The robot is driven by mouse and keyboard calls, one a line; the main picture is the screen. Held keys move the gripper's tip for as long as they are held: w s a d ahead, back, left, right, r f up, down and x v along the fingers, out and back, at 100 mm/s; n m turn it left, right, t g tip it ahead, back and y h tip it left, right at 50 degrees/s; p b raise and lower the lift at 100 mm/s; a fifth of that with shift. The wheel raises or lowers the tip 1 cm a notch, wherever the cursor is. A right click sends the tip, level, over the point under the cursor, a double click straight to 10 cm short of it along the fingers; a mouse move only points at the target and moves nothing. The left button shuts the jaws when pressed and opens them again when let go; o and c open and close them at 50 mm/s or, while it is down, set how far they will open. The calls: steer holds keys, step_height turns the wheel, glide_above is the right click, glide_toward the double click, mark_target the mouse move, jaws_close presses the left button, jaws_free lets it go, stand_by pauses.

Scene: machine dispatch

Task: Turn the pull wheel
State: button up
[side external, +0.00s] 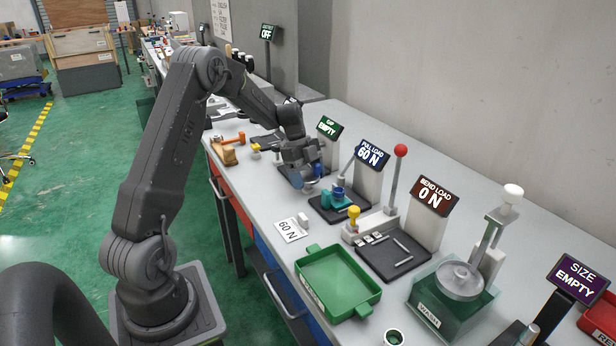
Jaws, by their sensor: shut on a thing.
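The pull station is a dark base plate (325,212) with a teal part (326,199) and a blue part (338,192) on it. A grey-blue rounded part, which looks like the pull wheel (311,187), shows at the left end of the station. My gripper (304,180) is down at this wheel and shut on it, as far as the view shows. The fingertips and most of the wheel are hidden by the gripper body.
A white card (291,229) reading "60 N" lies in front of the station. A green tray (338,283) is nearer. The bend station has a red-knobbed lever (400,150) and a "BEND LOAD 0 N" display (433,196). An orange-headed tool (240,138) lies left of my gripper.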

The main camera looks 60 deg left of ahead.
steer(key=shift+m, duration=0.4)
steer(key=o, duration=0.9)
steer(key=shift+r, duration=0.1)
steer(key=v, duration=1.3)
steer(key=shift+w+a+r, duration=0.1)
steer(key=shift+a+r, duration=0.1)
steer(key=shift+r, duration=0.1)
